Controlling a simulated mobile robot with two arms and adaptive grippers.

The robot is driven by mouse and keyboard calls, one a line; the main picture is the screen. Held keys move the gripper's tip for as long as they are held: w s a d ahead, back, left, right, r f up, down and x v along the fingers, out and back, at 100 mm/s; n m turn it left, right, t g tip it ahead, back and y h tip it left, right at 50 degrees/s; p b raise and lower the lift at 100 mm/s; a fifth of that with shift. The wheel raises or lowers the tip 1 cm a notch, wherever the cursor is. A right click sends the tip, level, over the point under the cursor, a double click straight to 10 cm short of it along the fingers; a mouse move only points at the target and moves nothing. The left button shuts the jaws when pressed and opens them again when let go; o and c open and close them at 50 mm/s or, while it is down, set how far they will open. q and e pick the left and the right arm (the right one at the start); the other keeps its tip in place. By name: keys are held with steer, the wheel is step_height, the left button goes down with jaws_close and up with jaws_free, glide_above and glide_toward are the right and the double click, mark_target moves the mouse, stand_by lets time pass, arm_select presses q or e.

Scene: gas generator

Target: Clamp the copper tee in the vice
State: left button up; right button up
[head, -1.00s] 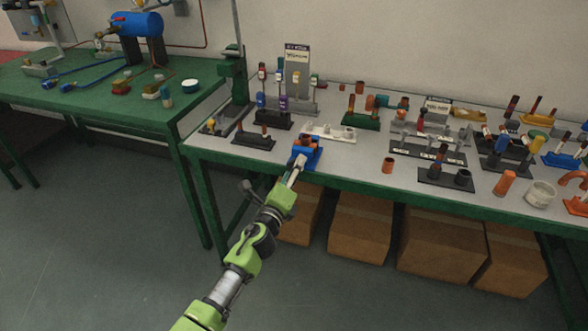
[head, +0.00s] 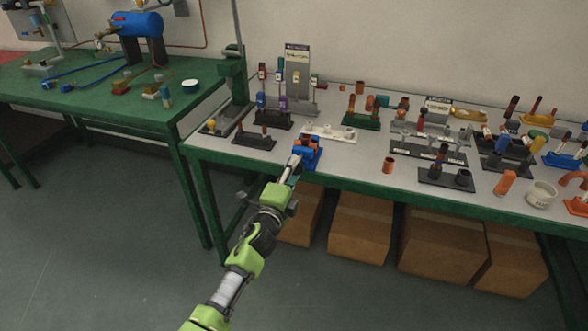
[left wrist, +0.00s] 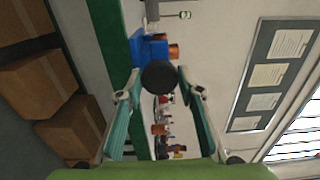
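The small blue vice (head: 312,159) sits at the front edge of the grey bench in the head view. In the left wrist view the blue vice (left wrist: 155,48) is just beyond a dark round knob (left wrist: 159,77). A copper piece (head: 306,141), seemingly the tee, is at the top of the vice; copper ends (left wrist: 173,51) stick out beside the blue body. Whether the jaws press on it is hard to see. My left gripper (left wrist: 159,75) has its teal fingers on both sides of the knob, seemingly touching it. My right gripper is in no view.
Cardboard boxes (head: 360,228) are under the bench. A green bench (head: 60,95) is at the left.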

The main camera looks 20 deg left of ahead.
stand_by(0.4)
arm_select(q)
steer(key=m, duration=0.2)
steer(key=shift+m, duration=0.4)
steer(key=m, duration=0.2)
steer(key=shift+f+m, duration=0.1)
steer(key=shift+m, duration=0.3)
steer(key=shift+c, duration=0.2)
steer(key=o, duration=1.3)
